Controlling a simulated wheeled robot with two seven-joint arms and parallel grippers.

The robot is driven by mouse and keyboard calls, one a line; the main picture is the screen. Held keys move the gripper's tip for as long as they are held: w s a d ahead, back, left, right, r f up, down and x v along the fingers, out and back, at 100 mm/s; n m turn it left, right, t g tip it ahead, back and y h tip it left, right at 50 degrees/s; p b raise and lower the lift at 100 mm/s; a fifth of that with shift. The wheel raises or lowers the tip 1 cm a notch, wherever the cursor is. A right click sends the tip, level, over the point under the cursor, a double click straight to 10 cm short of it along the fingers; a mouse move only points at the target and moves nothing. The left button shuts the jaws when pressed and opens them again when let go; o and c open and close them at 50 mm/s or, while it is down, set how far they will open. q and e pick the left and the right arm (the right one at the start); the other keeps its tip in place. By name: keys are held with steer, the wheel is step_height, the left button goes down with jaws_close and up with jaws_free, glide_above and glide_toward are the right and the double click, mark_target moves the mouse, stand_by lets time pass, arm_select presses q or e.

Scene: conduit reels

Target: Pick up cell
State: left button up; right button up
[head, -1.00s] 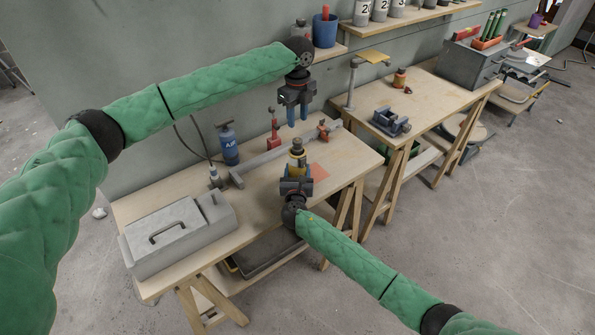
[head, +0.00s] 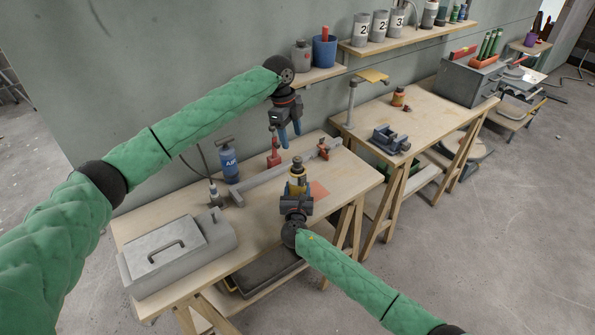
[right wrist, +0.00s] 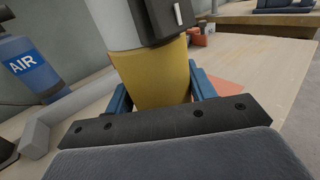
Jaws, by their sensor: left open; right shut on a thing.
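The cell (head: 298,183), a yellow cylinder with a dark and grey upper part, stands upright at the bench's front edge region. My right gripper (head: 297,194) is shut on it, low on its yellow body. In the right wrist view the yellow body (right wrist: 153,75) sits between the blue fingers, below a grey part with a black box. I cannot tell whether its base touches the bench. My left gripper (head: 290,139) is open and empty, fingers down, above the back of the bench beside a red tool (head: 273,150).
The bench (head: 150,215) holds a grey toolbox (head: 175,250), a blue AIR bottle (head: 229,162), a long grey bar (head: 270,178) and an orange-red patch (head: 319,190). A second bench (head: 430,120) with a vise (head: 390,138) stands to the right. A shelf (head: 405,38) runs above.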

mark_target(296, 158)
arm_select(q)
steer(key=f+n, duration=0.1)
steer(key=f, duration=0.2)
steer(key=d+f+n, duration=0.1)
steer(key=f, duration=0.3)
steer(key=f+n, duration=0.1)
steer(key=f, duration=0.3)
steer(key=shift+d, duration=0.3)
steer(key=shift+s, duration=0.1)
steer(key=c, duration=1.1)
